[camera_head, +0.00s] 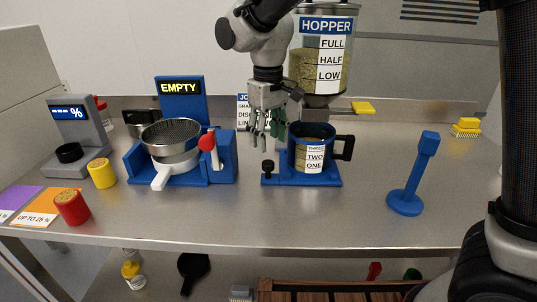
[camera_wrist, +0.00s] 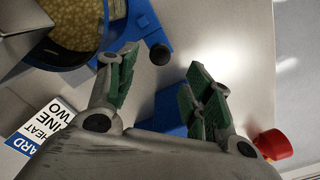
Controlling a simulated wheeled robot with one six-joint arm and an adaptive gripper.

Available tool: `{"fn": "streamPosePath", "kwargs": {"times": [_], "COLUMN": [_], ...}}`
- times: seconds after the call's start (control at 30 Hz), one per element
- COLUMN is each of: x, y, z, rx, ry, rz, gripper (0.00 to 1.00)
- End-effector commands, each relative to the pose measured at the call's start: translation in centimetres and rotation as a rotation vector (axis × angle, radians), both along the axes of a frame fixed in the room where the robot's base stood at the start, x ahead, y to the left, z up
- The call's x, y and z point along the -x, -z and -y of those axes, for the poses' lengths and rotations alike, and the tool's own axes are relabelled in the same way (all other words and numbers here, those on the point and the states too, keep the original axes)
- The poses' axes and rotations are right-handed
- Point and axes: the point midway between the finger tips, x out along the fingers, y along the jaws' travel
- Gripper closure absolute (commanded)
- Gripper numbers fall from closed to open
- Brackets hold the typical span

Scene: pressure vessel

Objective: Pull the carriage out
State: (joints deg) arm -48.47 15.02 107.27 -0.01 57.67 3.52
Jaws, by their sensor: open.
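The carriage (camera_head: 325,181) is a blue base below the hopper (camera_head: 325,52), with a black knob (camera_head: 268,166) on a short post at its left end. A dark blue cup (camera_head: 299,152) marked THREE, TWO, ONE stands on it, its black handle to the right. My gripper (camera_head: 268,133) points down with fingers apart and empty, above the knob in the head view. In the wrist view my gripper (camera_wrist: 163,78) has a finger on each side; the knob (camera_wrist: 159,54) shows between and just beyond the tips, seemingly untouched. The cup, holding grain (camera_wrist: 70,22), is upper left.
A blue stand (camera_head: 405,203) is at right. The bench front is clear between them.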

Motion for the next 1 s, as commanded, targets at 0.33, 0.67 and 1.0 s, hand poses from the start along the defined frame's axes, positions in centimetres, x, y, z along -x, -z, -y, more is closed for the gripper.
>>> {"fn": "streamPosePath", "kwargs": {"times": [0.33, 0.67, 1.0], "x": [0.1, 0.0, 0.0], "y": [5.0, 7.7, 7.7], "z": [0.0, 0.0, 0.0], "rx": [0.004, 0.001, 0.0], "ry": [-0.001, -0.001, -0.001], "rz": [-0.004, -0.001, 0.0], "gripper": [0.49, 0.49, 0.74]}}
